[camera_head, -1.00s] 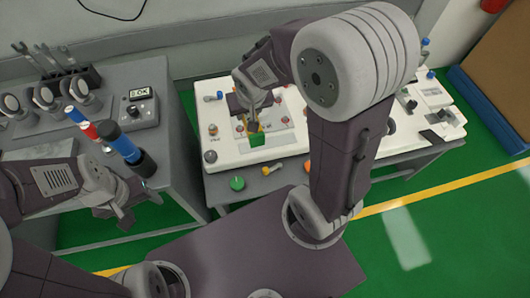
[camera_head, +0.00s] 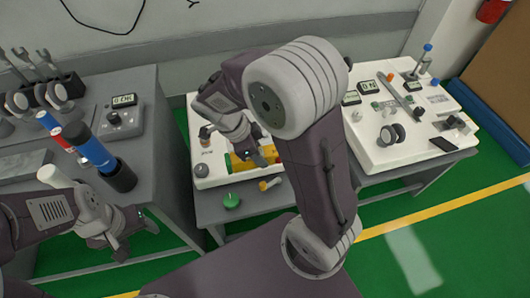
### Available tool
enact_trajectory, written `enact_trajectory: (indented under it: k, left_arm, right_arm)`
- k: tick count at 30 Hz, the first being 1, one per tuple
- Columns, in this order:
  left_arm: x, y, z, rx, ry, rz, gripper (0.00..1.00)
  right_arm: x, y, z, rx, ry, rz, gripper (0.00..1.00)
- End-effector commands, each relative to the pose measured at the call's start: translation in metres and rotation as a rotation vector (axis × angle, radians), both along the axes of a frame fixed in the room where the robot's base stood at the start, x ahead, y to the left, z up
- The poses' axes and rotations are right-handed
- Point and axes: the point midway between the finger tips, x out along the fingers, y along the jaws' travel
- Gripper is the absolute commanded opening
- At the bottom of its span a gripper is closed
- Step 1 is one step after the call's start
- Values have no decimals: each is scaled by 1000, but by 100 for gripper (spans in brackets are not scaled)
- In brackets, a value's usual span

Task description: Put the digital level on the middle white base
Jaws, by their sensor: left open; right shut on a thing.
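My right gripper (camera_head: 257,158) reaches down over the white top of the middle bench. It is shut on a yellow thing with a green end (camera_head: 238,163), which looks like the digital level; the gripper and forearm hide much of it. The thing is low over or touching the white base (camera_head: 205,178) near its front edge; I cannot tell which. My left gripper (camera_head: 122,222) is open and empty, low at the left in front of the grey side bench. My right arm hides the middle of the white top.
The grey side bench (camera_head: 150,165) carries a meter box (camera_head: 122,118), red and blue cylinders (camera_head: 90,148) and several tools. The white right part (camera_head: 400,150) holds displays and knobs.

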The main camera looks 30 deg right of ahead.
Motion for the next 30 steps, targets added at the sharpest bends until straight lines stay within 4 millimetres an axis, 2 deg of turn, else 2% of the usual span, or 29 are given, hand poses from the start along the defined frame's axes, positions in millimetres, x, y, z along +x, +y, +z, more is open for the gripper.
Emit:
enact_trajectory:
  k: [1, 6, 12, 18, 25, 30]
  left_arm:
    - [0, 0, -8, 0, 0, 0, 63]
    - [0, 0, -19, 0, 0, 0, 63]
    - [0, 0, -24, 0, 0, 0, 63]
    - [0, 0, -25, 0, 0, 0, 63]
    - [0, 0, -43, 0, 0, 0, 63]
    - [0, 0, -40, 0, 0, 0, 63]
  right_arm:
    - [11, -9, -14, -1, 2, -7, 0]
    - [49, -38, -42, 0, 0, -4, 0]
    - [74, -57, -58, 0, 0, 0, 0]
    - [76, -59, -62, 0, 1, 2, 0]
    - [76, -59, -100, 1, 1, 2, 0]
    - [76, -58, -98, 1, -1, 1, 0]
